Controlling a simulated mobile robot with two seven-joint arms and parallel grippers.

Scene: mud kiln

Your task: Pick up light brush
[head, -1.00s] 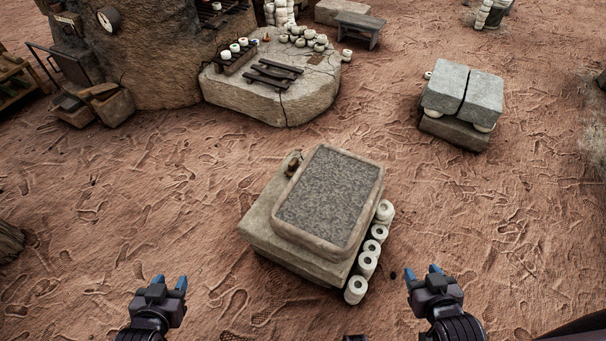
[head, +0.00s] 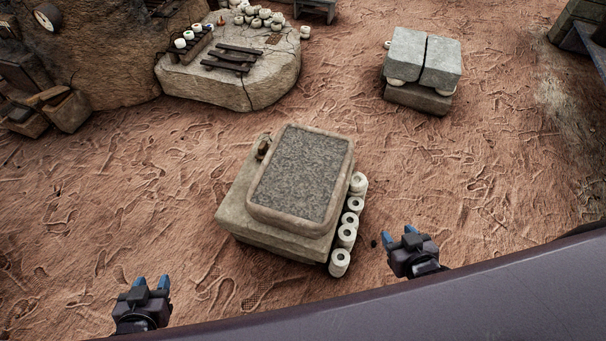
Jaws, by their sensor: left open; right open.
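No brush can be clearly made out. A small brown object (head: 264,147) stands on the stone block (head: 234,214), by the upper left side of the grey-topped tray (head: 300,176); it is too small to tell what it is. My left gripper (head: 151,282) is open and empty, low at the left, apart from the block. My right gripper (head: 398,235) is open and empty, to the right of the block and apart from it.
White ring-shaped pieces (head: 346,236) line the block's right side. A stone slab (head: 226,82) with dark strips and white pots lies at the back left. Stacked grey blocks (head: 423,62) stand at the back right. Bare reddish ground lies between them.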

